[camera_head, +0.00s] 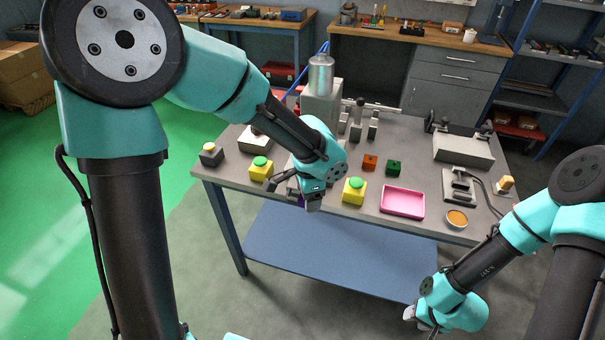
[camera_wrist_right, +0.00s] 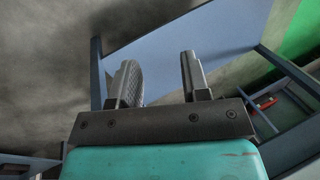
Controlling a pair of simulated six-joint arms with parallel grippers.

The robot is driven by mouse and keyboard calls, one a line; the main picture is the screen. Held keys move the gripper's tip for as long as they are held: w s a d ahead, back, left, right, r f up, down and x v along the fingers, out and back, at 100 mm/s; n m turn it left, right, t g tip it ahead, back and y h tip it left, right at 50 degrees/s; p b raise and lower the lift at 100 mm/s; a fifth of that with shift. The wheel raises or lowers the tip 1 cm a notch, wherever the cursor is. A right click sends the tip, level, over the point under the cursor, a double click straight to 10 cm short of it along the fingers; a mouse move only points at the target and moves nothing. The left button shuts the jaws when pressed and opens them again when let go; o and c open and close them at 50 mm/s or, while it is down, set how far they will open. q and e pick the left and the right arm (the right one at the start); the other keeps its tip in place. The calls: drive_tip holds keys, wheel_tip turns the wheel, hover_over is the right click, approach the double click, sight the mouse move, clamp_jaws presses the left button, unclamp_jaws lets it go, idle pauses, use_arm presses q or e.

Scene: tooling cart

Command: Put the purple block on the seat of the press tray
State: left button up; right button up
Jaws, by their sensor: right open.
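A small patch of purple, likely the purple block (camera_head: 301,201), shows at the end of my left arm, at the table's front edge. My left gripper (camera_head: 312,204) is there, pointing down, and my own wrist hides most of its fingers and the block. I cannot tell if it grips the block. The grey press (camera_head: 320,100) with its metal cylinder stands behind my left arm; its tray is not clearly visible. My right gripper (camera_head: 422,322) hangs low in front of the table. In the right wrist view its two fingers (camera_wrist_right: 160,80) are apart with nothing between them.
Yellow blocks with green tops (camera_head: 354,191) flank my left wrist. A blue lower shelf (camera_head: 330,255) lies below the tabletop.

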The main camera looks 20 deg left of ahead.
drive_tip(key=o, duration=0.3)
use_arm(q)
drive_tip(key=shift+w, duration=0.2)
use_arm(e)
drive_tip(key=shift+o, duration=0.7)
use_arm(q)
drive_tip(key=w+a, duration=0.1)
drive_tip(key=w, duration=0.3)
drive_tip(key=w+a+f, duration=0.1)
drive_tip(key=w, duration=0.4)
drive_tip(key=w+a, duration=0.2)
drive_tip(key=w, duration=0.3)
drive_tip(key=shift+f, duration=0.2)
drive_tip(key=shift+w+a, duration=0.1)
drive_tip(key=shift+w, duration=0.15)
drive_tip(key=shift+w+a+f, duration=0.15)
drive_tip(key=shift+w+f, duration=0.05)
drive_tip(key=shift+w, duration=0.1)
drive_tip(key=shift+f, duration=1.6)
drive_tip(key=shift+s+f, duration=0.1)
drive_tip(key=shift+f, duration=0.05)
